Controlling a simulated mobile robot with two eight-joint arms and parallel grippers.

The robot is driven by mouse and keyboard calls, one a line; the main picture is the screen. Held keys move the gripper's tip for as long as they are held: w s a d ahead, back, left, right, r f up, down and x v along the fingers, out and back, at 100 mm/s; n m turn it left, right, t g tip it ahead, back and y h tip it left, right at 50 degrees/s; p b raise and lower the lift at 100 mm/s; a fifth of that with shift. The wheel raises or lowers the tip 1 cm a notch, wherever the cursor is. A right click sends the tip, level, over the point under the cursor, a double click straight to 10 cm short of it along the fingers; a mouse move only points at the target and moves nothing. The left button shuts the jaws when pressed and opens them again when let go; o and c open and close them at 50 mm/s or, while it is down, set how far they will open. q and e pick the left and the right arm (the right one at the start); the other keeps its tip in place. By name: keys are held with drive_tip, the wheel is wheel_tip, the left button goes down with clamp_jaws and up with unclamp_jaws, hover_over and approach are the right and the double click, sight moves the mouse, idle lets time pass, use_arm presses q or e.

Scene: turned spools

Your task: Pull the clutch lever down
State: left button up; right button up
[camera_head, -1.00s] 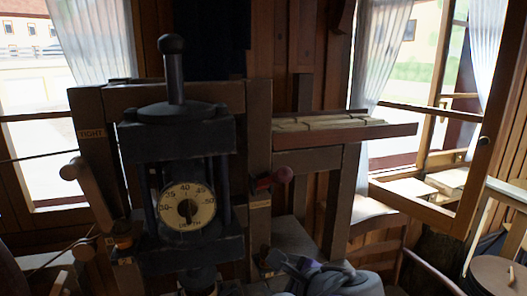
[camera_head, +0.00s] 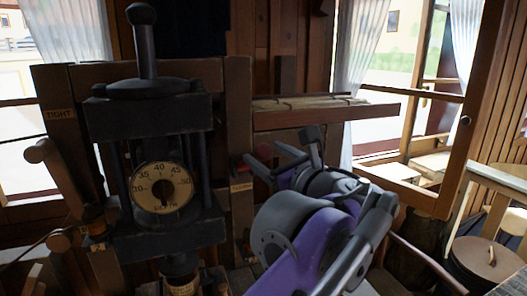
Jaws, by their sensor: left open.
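My right gripper is not in view.
The dark press with a round dial (camera_head: 162,188) stands left of the post. A wooden handle (camera_head: 62,172) by a "TIGHT" label is at far left. A wooden shelf (camera_head: 325,117) juts out above my gripper. A lidded round container (camera_head: 485,262) stands at lower right.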

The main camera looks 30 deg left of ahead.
use_arm(q)
drive_tip(key=shift+x, duration=0.85)
clamp_jaws()
idle(0.8)
